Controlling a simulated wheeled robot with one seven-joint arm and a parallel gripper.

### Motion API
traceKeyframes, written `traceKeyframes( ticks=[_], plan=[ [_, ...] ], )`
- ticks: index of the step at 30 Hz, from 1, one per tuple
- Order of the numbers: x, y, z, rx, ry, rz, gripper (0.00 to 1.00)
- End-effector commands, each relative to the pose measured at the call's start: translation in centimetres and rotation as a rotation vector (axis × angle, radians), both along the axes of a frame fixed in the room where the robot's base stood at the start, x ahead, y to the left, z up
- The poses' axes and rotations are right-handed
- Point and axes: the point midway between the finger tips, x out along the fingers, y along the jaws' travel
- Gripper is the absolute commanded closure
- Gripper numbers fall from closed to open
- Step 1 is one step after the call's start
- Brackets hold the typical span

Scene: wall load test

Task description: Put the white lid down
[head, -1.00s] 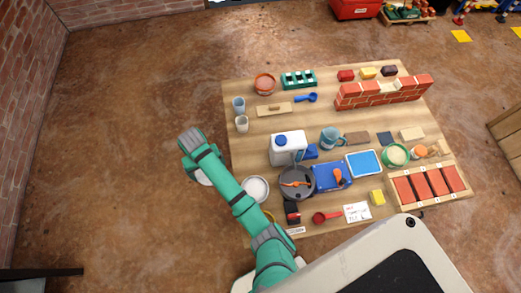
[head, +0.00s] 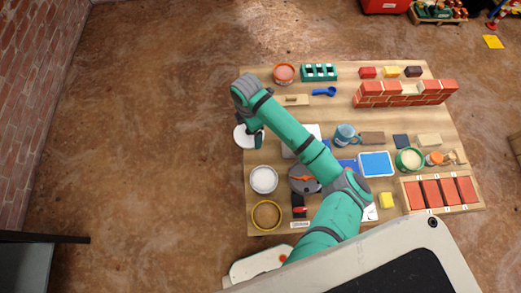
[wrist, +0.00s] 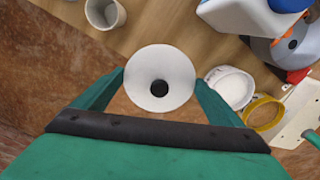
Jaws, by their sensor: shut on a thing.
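The white lid (head: 241,136) is round and pale. In the wrist view the white lid (wrist: 160,62) shows a dark round spot near its middle, between my two fingers. My gripper (head: 254,139) is shut on it; it also shows in the wrist view (wrist: 159,84). The lid is over the left edge of the wooden table (head: 254,234), partly past it in the picture. Its height above the table is hard to tell. A white round tub (head: 264,179) stands just below it in the head view, apart from the lid.
A pale cup (wrist: 104,12) is near the lid. Bare floor (head: 150,150) lies left of the table. My arm hides part of the middle.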

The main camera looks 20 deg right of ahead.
Motion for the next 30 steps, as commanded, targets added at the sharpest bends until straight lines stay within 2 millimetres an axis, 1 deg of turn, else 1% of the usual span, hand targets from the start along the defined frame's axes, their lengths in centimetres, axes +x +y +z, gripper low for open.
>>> traceKeyframes(
  ticks=[1, 3, 6, 9, 11, 18, 21, 26, 30],
  plan=[
    [-0.8, -0.9, 0.2, -0.004, -0.001, 0.073, 0.31],
    [-1.7, -1.7, 0.2, -0.004, -0.001, 0.175, 0.31],
    [-2.8, -2.4, 0.3, -0.002, 0.0, 0.281, 0.31],
    [-3.4, -2.8, 0.1, -0.001, -0.001, 0.34, 0.31],
    [-3.6, -2.9, -0.3, 0.001, 0.0, 0.356, 0.31],
    [-3.7, -3.1, -4.3, 0.002, 0.001, 0.36, 0.31],
    [-3.8, -3.4, -5.5, 0.001, 0.0, 0.354, 0.31],
    [-3.8, -3.5, -6.4, 0.0, -0.001, 0.352, 0.31],
    [-3.7, -3.2, -8.0, 0.002, 0.0, 0.357, 0.31]
  ],
)
